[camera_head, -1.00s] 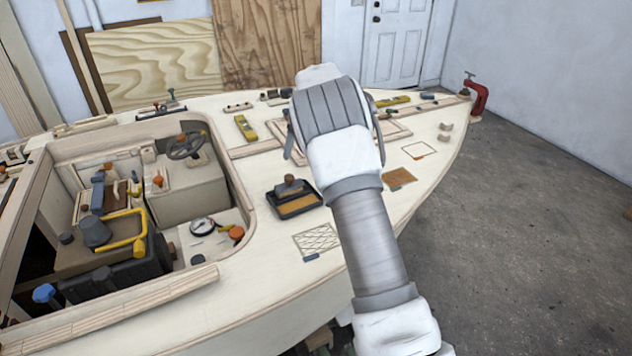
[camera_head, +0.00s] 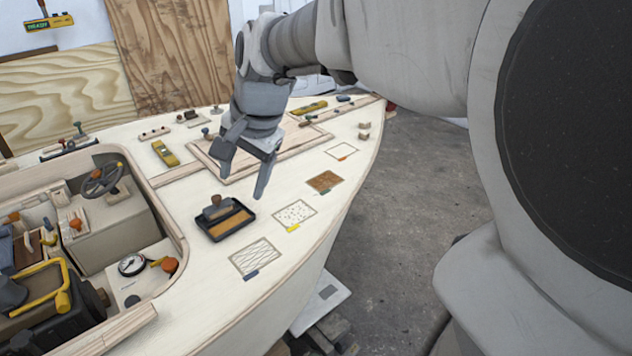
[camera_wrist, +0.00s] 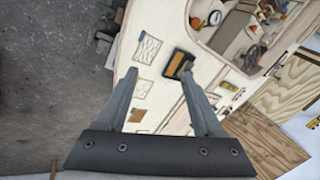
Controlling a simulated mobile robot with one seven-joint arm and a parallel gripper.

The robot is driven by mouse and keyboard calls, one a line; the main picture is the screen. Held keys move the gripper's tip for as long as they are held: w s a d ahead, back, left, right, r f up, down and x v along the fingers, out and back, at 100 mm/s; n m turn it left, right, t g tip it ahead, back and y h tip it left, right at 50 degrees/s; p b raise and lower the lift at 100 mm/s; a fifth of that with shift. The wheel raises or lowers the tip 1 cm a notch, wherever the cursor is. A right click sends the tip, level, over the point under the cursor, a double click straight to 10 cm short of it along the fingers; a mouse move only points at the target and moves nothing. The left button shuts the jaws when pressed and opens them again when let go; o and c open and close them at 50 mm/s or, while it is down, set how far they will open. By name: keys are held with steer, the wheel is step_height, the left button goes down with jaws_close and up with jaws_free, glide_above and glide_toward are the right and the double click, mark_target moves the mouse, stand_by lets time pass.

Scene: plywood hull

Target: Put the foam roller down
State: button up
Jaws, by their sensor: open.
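My gripper (camera_head: 243,176) is open and empty, pointing down above the pale plywood deck. Its two fingers also show apart in the wrist view (camera_wrist: 158,72), with nothing between them. A black tray (camera_head: 216,239) with a tan floor lies on the deck, just nearer than the gripper. A grey tool with a brown knob (camera_head: 215,207) rests at the tray's back edge; I cannot tell whether it is the foam roller. No other roller is clearly visible. In the wrist view the tray (camera_wrist: 178,63) lies beside the right fingertip, partly covered by it.
A hatched square (camera_head: 254,257), a speckled square (camera_head: 295,214), a brown square (camera_head: 325,182) and a blank outlined square (camera_head: 341,152) line the deck's right side. A yellow level (camera_head: 165,153) lies farther left. The open cockpit (camera_head: 122,228) is at left.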

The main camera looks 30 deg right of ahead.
steer(key=s+f+n+t+h, duration=0.1)
steer(key=s+f+n, duration=0.1)
steer(key=s+n, duration=0.8)
steer(key=s, duration=0.6)
steer(key=shift+s+a+n+h, duration=0.25)
steer(key=shift+n+h, duration=0.05)
steer(key=shift+n, duration=0.1)
steer(key=shift+r+p, duration=0.3)
steer(key=shift+p, duration=0.05)
